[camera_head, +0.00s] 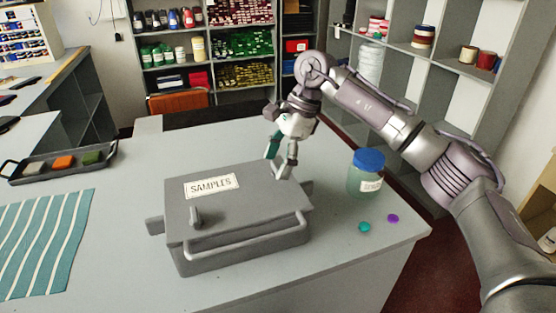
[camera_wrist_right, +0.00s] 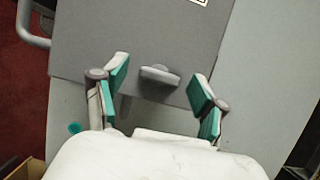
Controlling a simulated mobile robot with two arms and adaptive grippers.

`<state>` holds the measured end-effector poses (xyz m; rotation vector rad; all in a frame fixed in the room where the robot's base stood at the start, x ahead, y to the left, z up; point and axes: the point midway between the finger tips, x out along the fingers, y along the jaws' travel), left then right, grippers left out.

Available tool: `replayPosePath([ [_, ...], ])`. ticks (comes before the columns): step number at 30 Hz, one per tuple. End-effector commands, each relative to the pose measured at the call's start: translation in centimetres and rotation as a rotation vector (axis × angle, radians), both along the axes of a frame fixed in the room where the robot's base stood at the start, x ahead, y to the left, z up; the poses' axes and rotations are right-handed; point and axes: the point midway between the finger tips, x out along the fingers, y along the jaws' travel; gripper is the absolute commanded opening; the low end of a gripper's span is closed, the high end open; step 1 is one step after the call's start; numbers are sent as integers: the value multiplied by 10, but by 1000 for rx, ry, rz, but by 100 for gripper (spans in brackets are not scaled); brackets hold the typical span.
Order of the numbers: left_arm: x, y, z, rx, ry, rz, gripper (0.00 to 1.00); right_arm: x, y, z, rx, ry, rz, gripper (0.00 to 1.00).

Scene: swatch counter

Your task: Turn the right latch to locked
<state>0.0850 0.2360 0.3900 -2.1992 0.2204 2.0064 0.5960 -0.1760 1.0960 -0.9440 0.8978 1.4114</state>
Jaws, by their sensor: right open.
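The grey sample box (camera_head: 240,215) with a "SAMPLES" label stands on the counter, lid closed, with a bar handle along its front. Its left latch (camera_head: 197,217) is a small grey lever on the lid. The right latch (camera_wrist_right: 158,75) shows in the right wrist view as a short grey lever, lying roughly along the lid's side edge. In the head view my gripper hides it. My right gripper (camera_head: 279,160) is open over the lid's right side. In the wrist view its teal-padded fingers are on either side of the latch, apart from it. My left gripper is not in view.
A jar with a blue lid (camera_head: 367,176) stands right of the box, close to my right arm. A teal disc (camera_head: 364,227) and a purple disc (camera_head: 393,218) lie in front of it. A striped cloth (camera_head: 40,240) and a dark tray (camera_head: 20,178) lie left.

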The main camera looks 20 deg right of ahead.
Motion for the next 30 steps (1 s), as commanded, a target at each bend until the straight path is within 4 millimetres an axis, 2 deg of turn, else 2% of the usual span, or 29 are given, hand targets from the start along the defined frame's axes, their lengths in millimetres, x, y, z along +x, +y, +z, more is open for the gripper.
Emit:
replayPosePath([
  [4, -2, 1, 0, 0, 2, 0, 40, 0, -2, 4, 0, -1, -2, 71],
  [7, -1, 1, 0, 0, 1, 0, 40, 1, -6, 16, 0, -3, -1, 71],
  [15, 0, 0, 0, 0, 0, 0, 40, 2, -28, 68, 0, -3, -3, 71],
  [21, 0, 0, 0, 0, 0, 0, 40, 3, -40, 99, 0, -1, -1, 71],
  [24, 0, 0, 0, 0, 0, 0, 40, 3, -44, 107, 1, -1, 0, 71],
  [30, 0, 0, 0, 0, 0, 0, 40, 2, -46, 111, 0, 1, 1, 71],
])
